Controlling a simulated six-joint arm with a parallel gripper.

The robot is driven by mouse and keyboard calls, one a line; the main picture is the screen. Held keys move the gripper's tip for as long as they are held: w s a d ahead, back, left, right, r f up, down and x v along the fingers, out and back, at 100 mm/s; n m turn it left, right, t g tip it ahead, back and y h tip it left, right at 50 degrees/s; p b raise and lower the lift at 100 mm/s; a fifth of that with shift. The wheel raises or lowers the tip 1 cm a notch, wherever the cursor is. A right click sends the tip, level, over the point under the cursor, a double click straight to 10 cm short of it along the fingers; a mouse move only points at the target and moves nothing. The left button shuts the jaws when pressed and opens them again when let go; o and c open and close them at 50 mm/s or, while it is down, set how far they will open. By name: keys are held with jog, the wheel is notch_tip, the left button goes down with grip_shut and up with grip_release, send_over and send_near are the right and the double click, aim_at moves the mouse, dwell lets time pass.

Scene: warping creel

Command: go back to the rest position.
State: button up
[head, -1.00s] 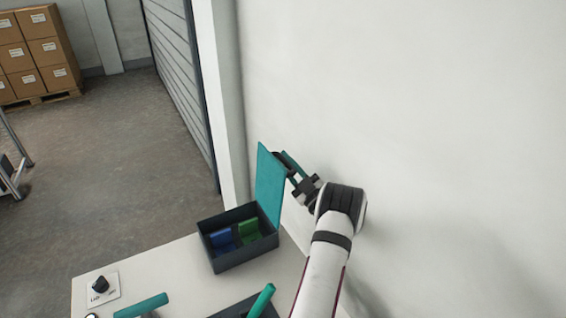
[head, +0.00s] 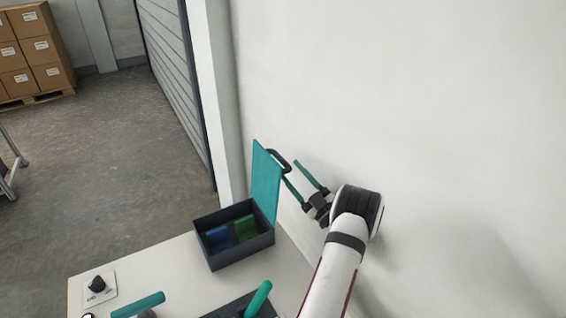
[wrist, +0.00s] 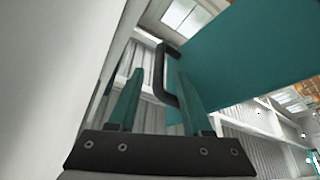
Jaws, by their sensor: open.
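My gripper (head: 305,181) is open and empty, to the right of the raised teal lid (head: 264,182) in the head view. In the wrist view my gripper (wrist: 158,98) shows its two teal fingers spread apart. The lid's dark handle (head: 279,160) sits near the fingertips; in the wrist view the handle (wrist: 161,75) shows beyond and between the fingers, and I cannot tell any contact. The lid also fills the upper right of the wrist view (wrist: 245,50). The dark box (head: 243,254) stands open below the lid, with a blue item (head: 218,238) and a green item (head: 245,228) inside.
The white wall (head: 430,110) runs close along my arm's right side. On the light table (head: 175,262) are a knob on a plate (head: 97,285), a teal-handled thing (head: 138,305) and another teal handle (head: 258,299) over a dark tray. Boxes (head: 35,50) stand far left.

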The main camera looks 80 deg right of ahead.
jog(key=shift+v, duration=0.85)
